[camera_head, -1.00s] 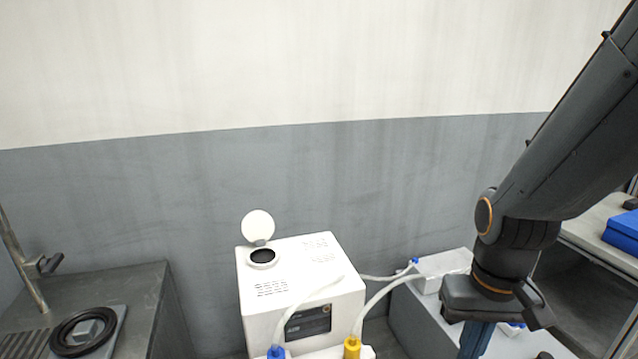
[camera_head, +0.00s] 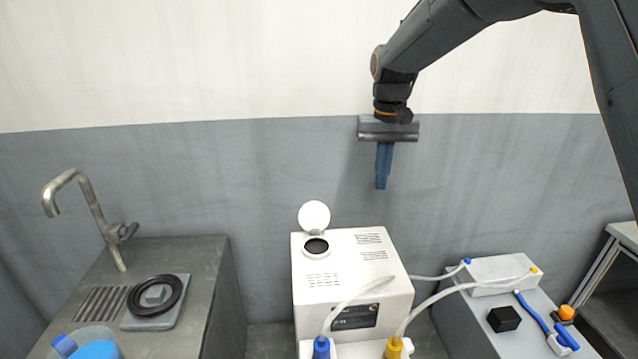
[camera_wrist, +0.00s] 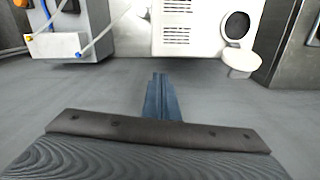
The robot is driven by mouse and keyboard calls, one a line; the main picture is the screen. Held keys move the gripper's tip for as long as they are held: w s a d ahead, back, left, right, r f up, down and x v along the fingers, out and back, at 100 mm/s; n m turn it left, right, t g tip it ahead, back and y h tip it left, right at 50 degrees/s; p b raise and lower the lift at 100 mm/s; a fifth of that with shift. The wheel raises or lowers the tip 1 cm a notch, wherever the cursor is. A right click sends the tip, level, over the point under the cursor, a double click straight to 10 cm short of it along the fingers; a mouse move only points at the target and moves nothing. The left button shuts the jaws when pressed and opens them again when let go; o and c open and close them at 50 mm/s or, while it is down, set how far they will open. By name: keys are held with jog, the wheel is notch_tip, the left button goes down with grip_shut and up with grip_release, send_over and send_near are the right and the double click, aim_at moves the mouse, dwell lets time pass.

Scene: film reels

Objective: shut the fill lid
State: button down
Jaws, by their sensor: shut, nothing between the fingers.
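The fill lid (camera_head: 314,217) is a round white disc. It stands open, tilted up behind the dark round fill opening (camera_head: 316,246) on top of the white machine (camera_head: 350,268). In the wrist view the lid (camera_wrist: 241,60) is at the upper right, beside the dark opening (camera_wrist: 237,25). My gripper (camera_head: 381,187) has blue fingers pointing down and is shut and empty. It hangs above and to the right of the lid, apart from it. In the wrist view the gripper (camera_wrist: 158,78) points toward the machine without touching it.
Hoses with a blue connector (camera_head: 321,348) and a yellow connector (camera_head: 393,348) run from the machine to a white box (camera_head: 500,273) at right. A sink counter (camera_head: 205,262) with a tap (camera_head: 92,215) and black ring (camera_head: 154,295) stands at left. A grey wall is behind.

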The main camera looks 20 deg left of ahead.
aim_at(314, 215)
jog(key=s+a+r+n+p, duration=0.1)
jog(key=a+r, duration=0.1)
jog(key=a, duration=0.6)
jog(key=a+r+n+p, duration=0.1)
jog(key=a+r, duration=0.1)
jog(key=a, duration=0.5)
jog(key=s+d+f+p, duration=0.1)
jog(key=s+f+p, duration=0.2)
jog(key=f+p, duration=0.2)
jog(key=shift+f, duration=1.85)
jog(key=shift+s+d, duration=0.1)
jog(key=shift+s+r, duration=0.1)
jog(key=shift+s+d+r+t, duration=0.1)
jog(key=shift+s+d+t, duration=0.05)
jog(key=shift+t, duration=0.15)
